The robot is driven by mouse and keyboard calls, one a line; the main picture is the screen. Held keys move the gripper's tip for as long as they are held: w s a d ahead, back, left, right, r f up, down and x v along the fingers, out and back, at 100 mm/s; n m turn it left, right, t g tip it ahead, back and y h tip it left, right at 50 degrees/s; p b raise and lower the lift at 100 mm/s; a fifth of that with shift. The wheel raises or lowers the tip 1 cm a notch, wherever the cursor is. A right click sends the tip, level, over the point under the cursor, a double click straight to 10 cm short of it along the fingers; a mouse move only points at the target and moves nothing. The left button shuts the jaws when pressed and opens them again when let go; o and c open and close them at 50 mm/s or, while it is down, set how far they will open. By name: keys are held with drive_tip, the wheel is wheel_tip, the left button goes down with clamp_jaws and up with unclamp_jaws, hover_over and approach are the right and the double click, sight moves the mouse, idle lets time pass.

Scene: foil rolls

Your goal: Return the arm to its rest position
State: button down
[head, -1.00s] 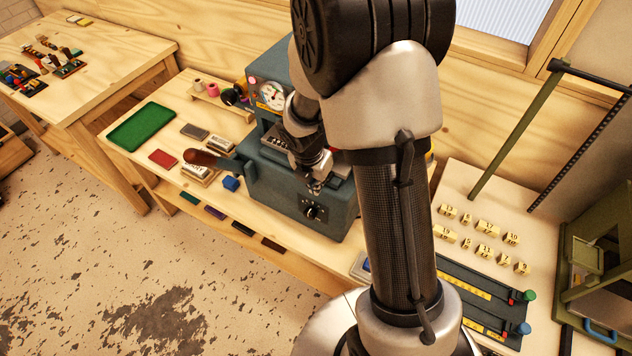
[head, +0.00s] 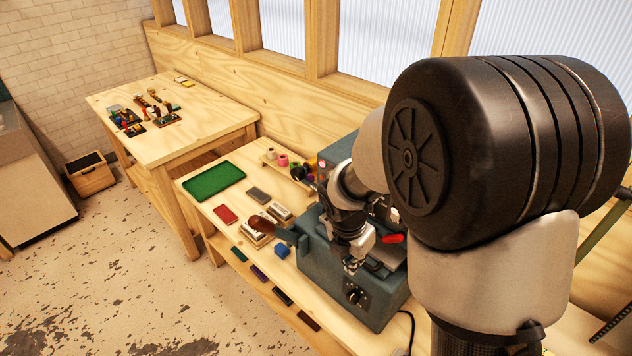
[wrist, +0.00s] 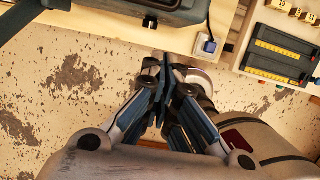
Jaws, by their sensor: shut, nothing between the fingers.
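My gripper (wrist: 166,75) shows in the wrist view with its fingers together and nothing between them. It hangs over the speckled floor and part of my own body, below the front edge of the bench. In the head view my gripper (head: 352,266) is small, in front of the grey-blue machine (head: 372,300) in the picture. My upper arm and its large dark joint cover the right side of the head view and hide much of the bench there.
In the wrist view, a dark panel with yellow strips (wrist: 278,55) lies at upper right. Another table (head: 200,100) stands behind left; open floor lies at left.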

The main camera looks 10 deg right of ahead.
drive_tip(key=s+a+r+m+t+y+b, duration=0.2)
drive_tip(key=s+a+r+m+t+b, duration=0.1)
drive_tip(key=s+m+b, duration=1.1)
drive_tip(key=s+m, duration=0.6)
drive_tip(key=m, duration=0.5)
drive_tip(key=shift+s+a+r, duration=0.15)
drive_tip(key=shift+s+r, duration=0.05)
